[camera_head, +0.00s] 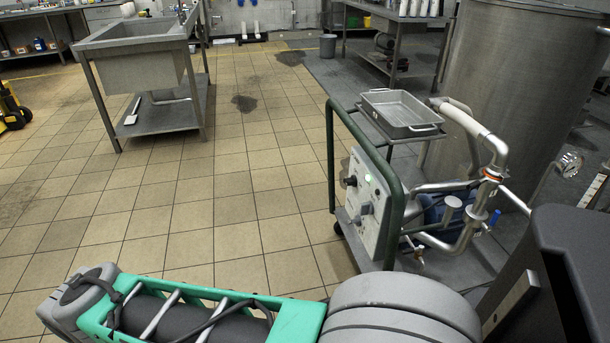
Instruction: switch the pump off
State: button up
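The pump cart stands right of the middle, with a dark green tube frame (331,150). Its pale control panel (369,222) faces left, towards the open floor. Two dark knobs show on the panel, an upper one (351,181) and a lower one (366,208). Small coloured marks near the panel's top are too small to read. The blue pump body (432,212) sits behind the panel, partly hidden by steel pipes (470,222). My arm crosses the bottom of the view, in front of the cart and apart from the panel. My gripper is not in view.
A steel sink table (135,62) is at back left. The tiled floor (225,190) between is clear.

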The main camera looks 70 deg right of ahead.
aim_at(353, 181)
jog(key=z, duration=0.1)
jog(key=i, duration=1)
jog(key=z, duration=1.2)
jog(key=i, duration=0.9)
jog(key=z, duration=0.9)
